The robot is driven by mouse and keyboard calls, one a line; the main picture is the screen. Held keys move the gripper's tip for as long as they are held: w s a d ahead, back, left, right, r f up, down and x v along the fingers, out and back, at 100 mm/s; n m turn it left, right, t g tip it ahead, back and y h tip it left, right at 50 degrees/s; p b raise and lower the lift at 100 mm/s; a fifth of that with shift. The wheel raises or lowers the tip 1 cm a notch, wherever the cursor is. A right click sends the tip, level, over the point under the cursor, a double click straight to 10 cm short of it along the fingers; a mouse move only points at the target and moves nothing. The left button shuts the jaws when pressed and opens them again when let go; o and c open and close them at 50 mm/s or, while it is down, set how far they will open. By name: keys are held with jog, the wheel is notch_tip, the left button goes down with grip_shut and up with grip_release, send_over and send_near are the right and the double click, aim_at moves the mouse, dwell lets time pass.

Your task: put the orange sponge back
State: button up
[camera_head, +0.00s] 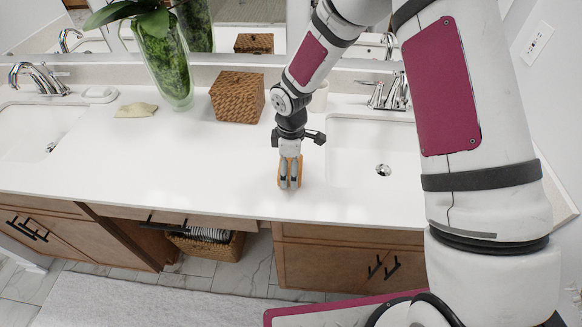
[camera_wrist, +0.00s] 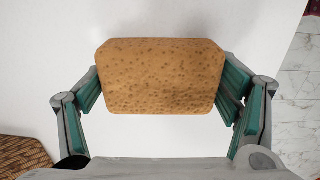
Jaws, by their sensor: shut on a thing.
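My gripper (camera_head: 290,183) points down over the white countertop, left of the right-hand sink. It is shut on the orange sponge (camera_wrist: 160,78), which shows as a tan-orange porous block between the green finger pads in the wrist view. In the head view the sponge (camera_head: 298,168) is mostly hidden behind the fingers. The sponge is at or just above the counter; I cannot tell whether it touches.
A white cup (camera_head: 319,97) is behind my gripper. The middle of the counter is clear.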

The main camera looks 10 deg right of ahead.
jog(key=shift+f, duration=0.35)
jog(key=o, duration=1.1)
jog(key=shift+c, duration=0.2)
jog(key=shift+r, duration=0.2)
notch_tip(320, 180, up, 12)
jog(key=b, duration=0.1)
